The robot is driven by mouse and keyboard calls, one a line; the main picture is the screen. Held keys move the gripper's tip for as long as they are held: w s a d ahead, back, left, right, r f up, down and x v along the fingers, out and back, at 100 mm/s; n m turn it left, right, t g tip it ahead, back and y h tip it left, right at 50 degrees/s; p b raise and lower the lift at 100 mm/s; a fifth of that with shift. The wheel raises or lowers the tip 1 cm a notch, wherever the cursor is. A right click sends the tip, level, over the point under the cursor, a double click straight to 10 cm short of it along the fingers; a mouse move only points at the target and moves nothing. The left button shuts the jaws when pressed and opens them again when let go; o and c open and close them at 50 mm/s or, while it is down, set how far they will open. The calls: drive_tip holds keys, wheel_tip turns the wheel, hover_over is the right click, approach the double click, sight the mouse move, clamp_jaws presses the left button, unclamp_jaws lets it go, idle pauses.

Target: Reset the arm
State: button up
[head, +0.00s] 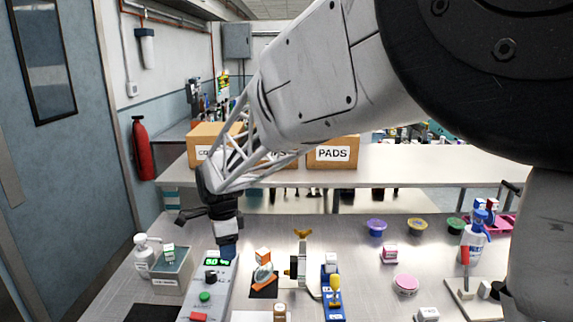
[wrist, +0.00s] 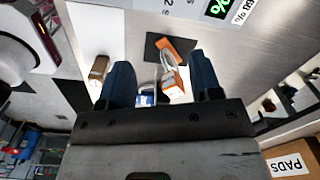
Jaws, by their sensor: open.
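My arm reaches in from the upper right of the head view, and my gripper (head: 228,252) points down at the left part of the steel bench. Its blue fingers overlap the far end of a grey control box (head: 207,292) with a green display. In the wrist view my gripper (wrist: 162,76) has its two blue fingers apart, with nothing held between them. Beyond the gap lies an orange item with a clear part (wrist: 174,55), near a black square (wrist: 155,46). The height of the fingertips above the bench is hard to tell.
A grey bin (head: 172,272) and a white pump bottle (head: 144,252) stand left of the control box. A brass-topped fixture (head: 301,262) and a blue stand with a yellow lever (head: 333,292) are to the right. Small coloured bowls (head: 376,227) sit farther right.

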drive_tip(key=s+d+r+n+t, duration=0.1)
drive_tip(key=s+d+r+n, duration=0.2)
drive_tip(key=s+d, duration=0.45)
drive_tip(key=s+d+r+n, duration=0.25)
drive_tip(key=s+d, duration=0.25)
drive_tip(key=d, duration=0.6)
drive_tip(key=s+d+r+n+t, duration=0.15)
drive_tip(key=s+d+n, duration=0.35)
drive_tip(key=d, duration=0.5)
drive_tip(key=s+d+f+n, duration=0.1)
drive_tip(key=s+d+n, duration=0.2)
drive_tip(key=s, duration=0.9)
drive_tip(key=d, duration=0.3)
drive_tip(key=shift+s+d+f, duration=0.15)
drive_tip(key=shift+d+f, duration=0.05)
